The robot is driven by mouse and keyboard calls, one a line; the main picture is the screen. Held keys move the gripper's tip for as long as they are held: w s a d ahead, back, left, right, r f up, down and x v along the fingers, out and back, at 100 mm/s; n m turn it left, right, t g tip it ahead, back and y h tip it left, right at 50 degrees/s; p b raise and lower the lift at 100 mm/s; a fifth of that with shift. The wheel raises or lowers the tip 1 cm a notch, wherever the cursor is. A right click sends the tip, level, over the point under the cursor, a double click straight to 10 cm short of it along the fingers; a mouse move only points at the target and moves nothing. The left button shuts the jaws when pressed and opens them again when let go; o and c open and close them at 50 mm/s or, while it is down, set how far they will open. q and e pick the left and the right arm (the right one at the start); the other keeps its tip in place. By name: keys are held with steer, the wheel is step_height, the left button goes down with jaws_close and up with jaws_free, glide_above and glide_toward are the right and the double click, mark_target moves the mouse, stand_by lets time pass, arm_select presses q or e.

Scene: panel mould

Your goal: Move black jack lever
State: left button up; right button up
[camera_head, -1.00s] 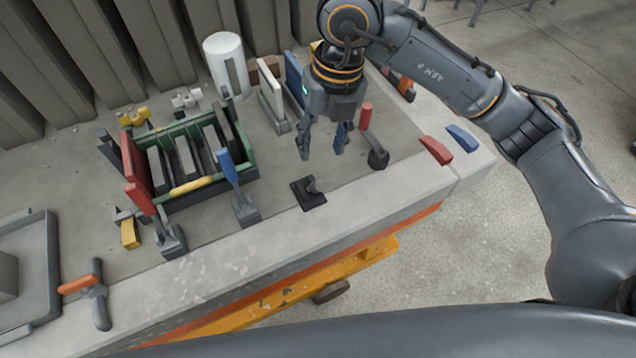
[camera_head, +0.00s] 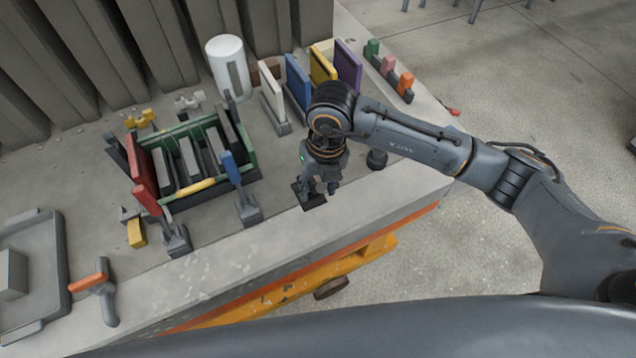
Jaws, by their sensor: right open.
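The black jack lever sits on a small black base (camera_head: 311,202) near the front edge of the concrete bench, in the middle of the head view. My right gripper (camera_head: 321,187) is right over it, pointing down, with its fingers open. The fingers and wrist hide the lever itself and most of the base. I cannot tell whether a finger touches the lever. My left gripper is not in view.
A blue lever (camera_head: 231,169) and a red lever (camera_head: 147,200) stand to the left, by a green-framed mould (camera_head: 250,158). Coloured upright panels, including a purple one (camera_head: 348,66), stand behind.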

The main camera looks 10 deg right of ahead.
steer(key=shift+c, duration=0.2)
jaws_close()
steer(key=shift+w+a+r+g+h+b, duration=0.15)
steer(key=shift+w+g+b, duration=0.05)
steer(key=shift+w+g, duration=0.25)
steer(key=shift+w+a+r+g+h+b, duration=0.15)
steer(key=shift+w+g+b, duration=0.05)
steer(key=shift+w+g, duration=0.25)
steer(key=w+g+b, duration=0.1)
steer(key=g+b, duration=0.1)
steer(key=w+a+g+h+b, duration=0.1)
steer(key=shift+w+r, duration=0.25)
steer(key=shift+w, duration=0.1)
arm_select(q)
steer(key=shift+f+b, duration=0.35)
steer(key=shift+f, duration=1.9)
arm_select(e)
steer(key=shift+w+a+g+h, duration=0.15)
steer(key=shift+w+g+h, duration=0.15)
steer(key=shift+w+g, duration=0.45)
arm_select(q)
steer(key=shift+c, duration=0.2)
arm_select(e)
steer(key=shift+s+g, duration=0.1)
steer(key=shift+g, duration=0.15)
